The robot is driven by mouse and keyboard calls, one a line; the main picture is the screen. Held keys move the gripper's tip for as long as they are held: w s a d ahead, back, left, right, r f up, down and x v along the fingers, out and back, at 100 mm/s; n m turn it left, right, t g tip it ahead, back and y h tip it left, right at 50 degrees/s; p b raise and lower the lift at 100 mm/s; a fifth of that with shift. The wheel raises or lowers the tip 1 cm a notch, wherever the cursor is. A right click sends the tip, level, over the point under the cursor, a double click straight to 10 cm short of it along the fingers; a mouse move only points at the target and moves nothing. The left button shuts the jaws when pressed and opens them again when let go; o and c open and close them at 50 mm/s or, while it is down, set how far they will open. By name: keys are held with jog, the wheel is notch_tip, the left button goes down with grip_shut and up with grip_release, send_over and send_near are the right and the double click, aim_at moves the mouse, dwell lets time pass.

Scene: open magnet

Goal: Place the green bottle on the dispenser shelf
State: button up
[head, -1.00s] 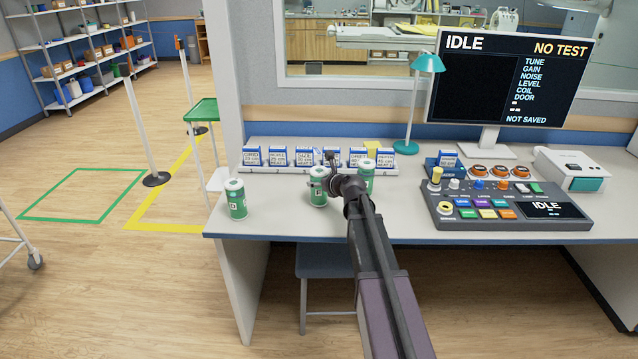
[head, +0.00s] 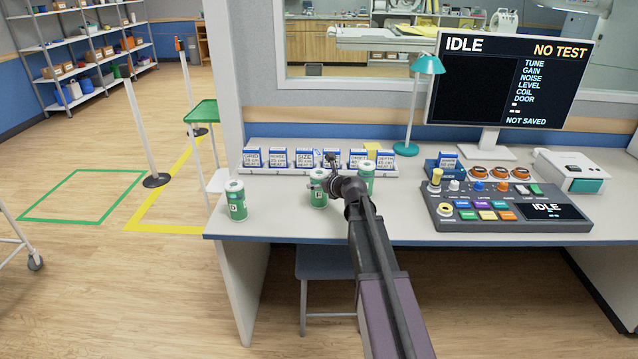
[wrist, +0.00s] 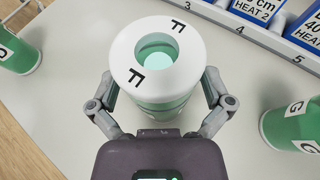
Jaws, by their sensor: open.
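Three green bottles with white tops stand on the desk: a left one (head: 236,203), a middle one (head: 318,196) and a right one (head: 366,185). In the wrist view the middle bottle (wrist: 160,108) has F marked on its white ring top. My gripper (wrist: 158,82) is open, with one finger on each side of this bottle; whether they touch it I cannot tell. The left bottle (wrist: 18,52) and the right one, marked G (wrist: 285,128), show at the edges. In the head view my arm partly hides the gripper. I cannot identify the dispenser shelf for sure.
A white rack of blue cards (head: 285,170) runs behind the bottles. A control console (head: 505,207), a monitor (head: 510,80) and a teal lamp (head: 427,64) are to the right. A green-topped stand (head: 203,112) is left of the desk. Bare desk lies between the bottles.

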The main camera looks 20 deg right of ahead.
jog(key=p+v, duration=0.4)
jog(key=v, duration=0.7)
jog(key=shift+s+r, duration=0.2)
jog(key=shift+s, duration=0.1)
jog(key=s+a+f+n+g, duration=0.75)
jog(key=s+a+n, duration=0.25)
jog(key=n, duration=0.7)
jog(key=s+a+f+n+g+h, duration=0.1)
jog(key=s+f+n+g+h, duration=0.1)
jog(key=s+n, duration=0.4)
jog(key=s+a+f+n+g+h, duration=0.1)
jog(key=s+f+n+g+h, duration=0.1)
jog(key=s+n, duration=0.5)
jog(key=shift+s+a+n+g, duration=0.15)
jog(key=shift+s+n+g, duration=0.1)
jog(key=shift+n+g, duration=0.75)
jog(key=shift+t, duration=0.25)
